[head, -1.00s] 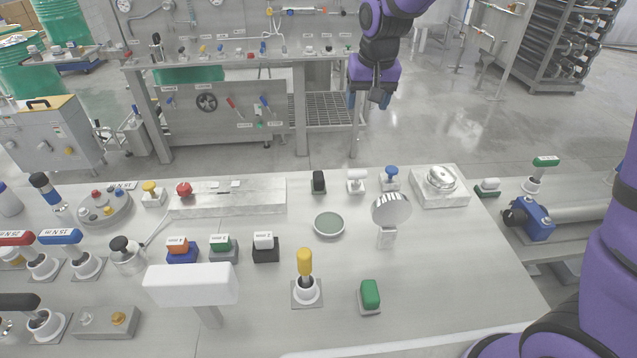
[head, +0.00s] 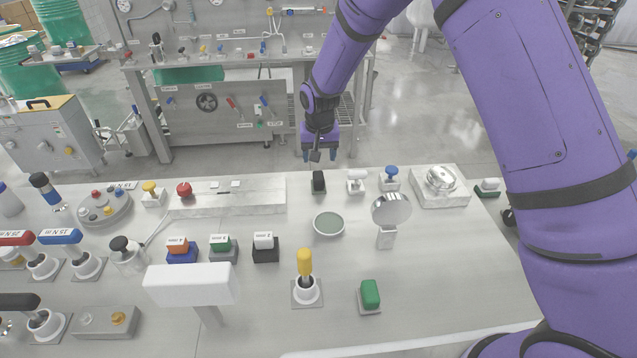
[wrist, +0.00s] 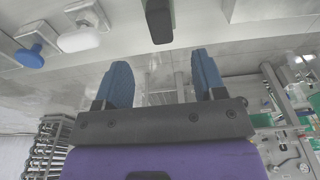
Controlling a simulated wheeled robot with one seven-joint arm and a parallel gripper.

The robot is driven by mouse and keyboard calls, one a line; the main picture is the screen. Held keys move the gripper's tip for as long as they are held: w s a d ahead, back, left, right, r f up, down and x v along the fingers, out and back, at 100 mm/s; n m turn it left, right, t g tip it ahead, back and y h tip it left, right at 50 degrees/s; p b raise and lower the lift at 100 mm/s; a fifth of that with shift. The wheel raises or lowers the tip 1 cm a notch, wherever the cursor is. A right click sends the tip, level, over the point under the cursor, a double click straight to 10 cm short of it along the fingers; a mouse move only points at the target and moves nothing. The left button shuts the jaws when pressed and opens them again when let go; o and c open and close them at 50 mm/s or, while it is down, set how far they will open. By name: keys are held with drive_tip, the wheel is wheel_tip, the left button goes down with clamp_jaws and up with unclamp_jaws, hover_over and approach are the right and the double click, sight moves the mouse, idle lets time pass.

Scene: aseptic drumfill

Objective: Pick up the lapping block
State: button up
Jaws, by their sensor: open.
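No label marks the lapping block, so I cannot tell for certain which piece it is. A small black block (head: 318,182) stands near the far edge of the table, just below my gripper in the head view. The same black block (wrist: 159,20) shows at the top middle of the wrist view, beyond the fingertips and roughly in line with the gap between them. My gripper (head: 320,155) is open and points down, apart from the block. Its two blue fingers (wrist: 163,68) have nothing between them.
A white-topped piece (head: 356,181) and a blue knob (head: 390,176) stand right of the black block. A long plate with a red knob (head: 184,189) lies left. A round dish (head: 328,224) and a round mirror (head: 391,209) are nearer. The front middle holds a yellow handle (head: 305,263).

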sight(319, 175)
drive_tip(key=f, duration=0.3)
drive_tip(key=w+f, duration=0.1)
drive_tip(key=f, duration=0.5)
drive_tip(key=shift+w+f, duration=0.15)
drive_tip(key=shift+f, duration=0.1)
drive_tip(key=c, duration=1.1)
drive_tip(key=shift+r, duration=0.2)
drive_tip(key=shift+r, duration=0.65)
drive_tip(key=shift+s+r, duration=0.2)
drive_tip(key=shift+r, duration=0.35)
drive_tip(key=shift+s+r, duration=0.15)
drive_tip(key=shift+r, duration=0.35)
drive_tip(key=s+d, duration=0.1)
drive_tip(key=s, duration=0.4)
drive_tip(key=s+d+r, duration=0.1)
drive_tip(key=s, duration=0.4)
drive_tip(key=s+d, duration=0.1)
drive_tip(key=s, duration=0.4)
drive_tip(key=shift+d+r, duration=0.1)
drive_tip(key=shift+r, duration=0.05)
